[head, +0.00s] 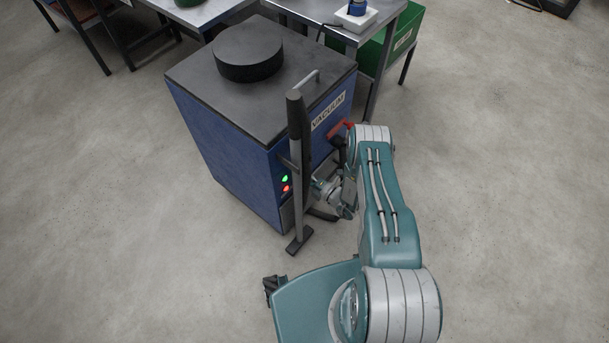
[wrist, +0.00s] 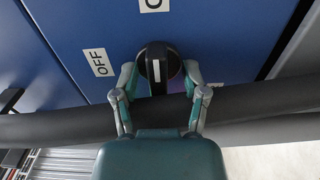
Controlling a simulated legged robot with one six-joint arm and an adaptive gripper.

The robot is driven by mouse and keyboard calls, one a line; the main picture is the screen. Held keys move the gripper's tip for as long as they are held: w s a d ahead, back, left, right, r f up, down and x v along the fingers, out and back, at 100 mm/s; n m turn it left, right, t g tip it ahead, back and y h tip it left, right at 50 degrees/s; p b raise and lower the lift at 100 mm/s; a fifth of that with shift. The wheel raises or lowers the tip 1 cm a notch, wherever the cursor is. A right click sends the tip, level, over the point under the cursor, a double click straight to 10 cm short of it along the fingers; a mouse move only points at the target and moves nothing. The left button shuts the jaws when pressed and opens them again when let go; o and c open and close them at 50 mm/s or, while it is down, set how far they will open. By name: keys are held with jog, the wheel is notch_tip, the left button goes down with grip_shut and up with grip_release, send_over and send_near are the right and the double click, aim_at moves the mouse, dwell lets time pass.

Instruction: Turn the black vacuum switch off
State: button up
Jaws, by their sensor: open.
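The black vacuum switch (wrist: 157,62) is a round knob with a white mark on the blue panel, and the mark runs roughly up and down in the wrist view. A white OFF label (wrist: 99,62) is to its left, and a second white label (wrist: 154,5) above it is cut off. My gripper (wrist: 159,74) is open, with one finger on each side of the knob; I cannot tell whether they touch it. In the head view the blue vacuum cabinet (head: 225,155) has a green light (head: 285,178) and a red light (head: 286,188). The switch is hidden there.
A grey upright wand (head: 299,150) stands in front of the cabinet, close to my wrist. A dark hose or bar (wrist: 270,98) crosses the wrist view behind my fingers. Metal tables (head: 335,18) and a green bin (head: 405,40) stand behind. The floor on both sides is clear.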

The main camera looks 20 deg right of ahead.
grip_shut()
jog(key=shift+n, duration=0.3)
jog(key=n, duration=0.3)
jog(key=shift+s+n, duration=0.1)
jog(key=shift+n, duration=0.2)
jog(key=n, duration=0.4)
jog(key=shift+f+n, duration=0.1)
jog(key=shift+n, duration=0.2)
jog(key=n, duration=0.4)
jog(key=shift+a+n, duration=0.1)
jog(key=shift+n, duration=2.4)
